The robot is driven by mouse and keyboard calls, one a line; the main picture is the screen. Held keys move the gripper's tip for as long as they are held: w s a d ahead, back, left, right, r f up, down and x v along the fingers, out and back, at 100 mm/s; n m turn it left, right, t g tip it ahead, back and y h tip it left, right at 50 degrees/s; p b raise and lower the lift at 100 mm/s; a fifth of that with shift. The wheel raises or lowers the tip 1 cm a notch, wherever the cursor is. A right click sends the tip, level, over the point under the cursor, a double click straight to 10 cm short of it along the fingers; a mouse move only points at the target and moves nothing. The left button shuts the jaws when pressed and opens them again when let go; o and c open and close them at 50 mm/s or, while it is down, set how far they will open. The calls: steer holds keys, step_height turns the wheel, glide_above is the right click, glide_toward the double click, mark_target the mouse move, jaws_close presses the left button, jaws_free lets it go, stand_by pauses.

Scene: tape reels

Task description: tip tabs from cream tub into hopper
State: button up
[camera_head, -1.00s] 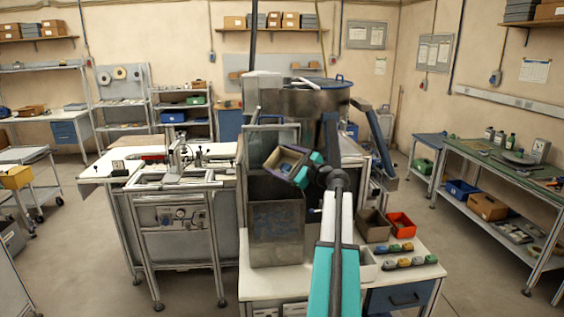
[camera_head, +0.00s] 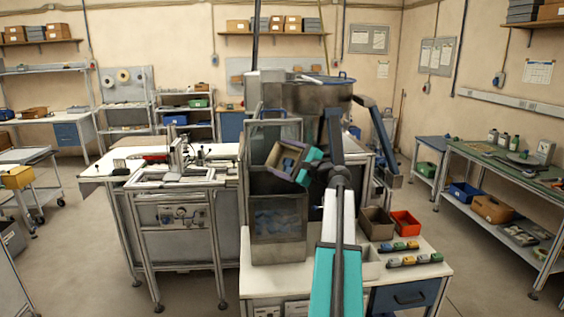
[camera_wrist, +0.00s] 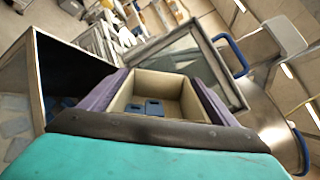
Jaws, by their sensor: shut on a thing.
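My gripper (camera_head: 308,166) is shut on the cream tub (camera_head: 273,156) and holds it above the hopper's right side. The tub is tilted to the left, and blue tabs (camera_head: 290,164) show inside it. In the wrist view the tub (camera_wrist: 188,88) lies between my purple-sided fingers, with a few blue tabs (camera_wrist: 152,107) against its near side. The hopper (camera_head: 278,246) is a grey metal bin with a bluish, see-through-looking front. In the wrist view its open mouth is at the left, and pale tabs (camera_wrist: 15,125) show at its side. No tab is seen falling.
A framed clear panel (camera_head: 262,131) stands behind the tub. A large metal bowl (camera_head: 315,98) is behind it.

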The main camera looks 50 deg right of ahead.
steer(key=shift+a+f+n+b, duration=0.4)
steer(key=shift+n+b, duration=0.65)
steer(key=shift+b, duration=0.7)
steer(key=shift+a+f+n+b, duration=0.25)
steer(key=shift+a+n+b, duration=0.2)
steer(key=shift+n+b, duration=1)
steer(key=shift+a+f+n+b, duration=0.4)
steer(key=shift+n+b, duration=0.3)
steer(key=shift+b, duration=1.4)
steer(key=shift+w+a+f+n+b, duration=0.1)
steer(key=shift+a+n+b, duration=0.35)
steer(key=shift+n+b, duration=0.8)
steer(key=shift+s+a+f+n+b, duration=0.1)
steer(key=shift+a+n+b, duration=0.5)
steer(key=shift+b, duration=1.15)
steer(key=shift+w+a+n+b, duration=0.1)
steer(key=shift+a+n+b, duration=0.2)
steer(key=shift+n+b, duration=1)
steer(key=shift+r+m, duration=0.15)
steer(key=shift+m, duration=0.2)
steer(key=shift+r+m+p, duration=0.8)
steer(key=shift+m+p, duration=3)
steer(key=shift+p, duration=0.3)
steer(key=shift+r+m+p, duration=0.85)
steer(key=shift+m+p, duration=2.95)
steer(key=shift+p, duration=0.25)
steer(key=shift+r+m+p, duration=0.8)
steer(key=shift+m+p, duration=3)
steer(key=shift+p, duration=0.3)
